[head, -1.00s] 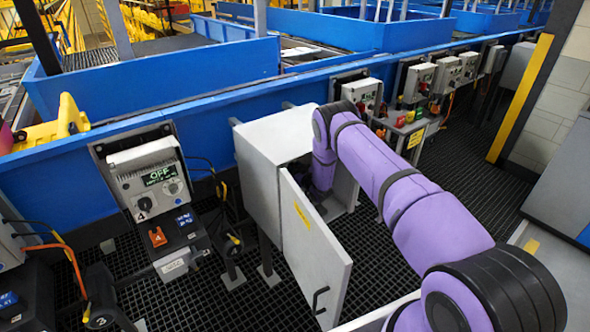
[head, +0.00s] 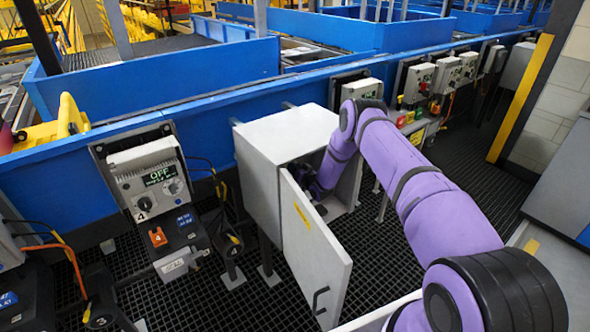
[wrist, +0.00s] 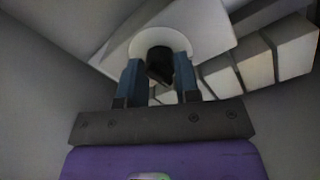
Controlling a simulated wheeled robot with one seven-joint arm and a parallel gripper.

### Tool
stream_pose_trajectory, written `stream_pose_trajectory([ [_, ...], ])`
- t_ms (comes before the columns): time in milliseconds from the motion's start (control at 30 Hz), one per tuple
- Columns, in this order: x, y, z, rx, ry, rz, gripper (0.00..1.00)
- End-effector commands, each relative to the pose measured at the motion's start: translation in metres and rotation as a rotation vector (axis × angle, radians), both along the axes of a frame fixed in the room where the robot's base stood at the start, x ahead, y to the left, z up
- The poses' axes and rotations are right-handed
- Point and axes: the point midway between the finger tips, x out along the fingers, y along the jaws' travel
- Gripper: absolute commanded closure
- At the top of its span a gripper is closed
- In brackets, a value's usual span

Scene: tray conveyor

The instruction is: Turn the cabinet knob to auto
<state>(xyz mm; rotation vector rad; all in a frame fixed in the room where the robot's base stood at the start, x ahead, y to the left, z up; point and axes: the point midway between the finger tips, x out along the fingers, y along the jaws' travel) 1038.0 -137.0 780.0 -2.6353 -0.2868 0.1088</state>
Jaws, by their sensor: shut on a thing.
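The grey cabinet (head: 266,153) stands in the middle of the head view with its door (head: 316,248) swung open toward me. My purple arm reaches into it from the right, and my gripper is hidden inside in that view. In the wrist view, my gripper (wrist: 158,80) has its two blue fingers on either side of the black knob (wrist: 159,64) and is shut on it. The knob sits on a round pale dial plate (wrist: 163,40) on a white panel. I cannot read any position marks, so the knob's setting is unclear.
Inside the cabinet, a row of pale blocks (wrist: 255,62) sits beside the dial. Left of the cabinet is a control box (head: 152,180) whose display reads OFF. The blue conveyor wall (head: 60,190) runs behind. More boxes stand to the right.

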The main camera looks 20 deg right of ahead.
Motion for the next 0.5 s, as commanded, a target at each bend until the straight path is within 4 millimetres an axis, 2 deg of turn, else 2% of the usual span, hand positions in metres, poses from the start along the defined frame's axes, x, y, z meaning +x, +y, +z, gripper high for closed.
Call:
stream_pose_trajectory([
  [500, -0.0006, -0.0017, -0.0005, 0.475, 0.127, -0.003, 0.94],
])
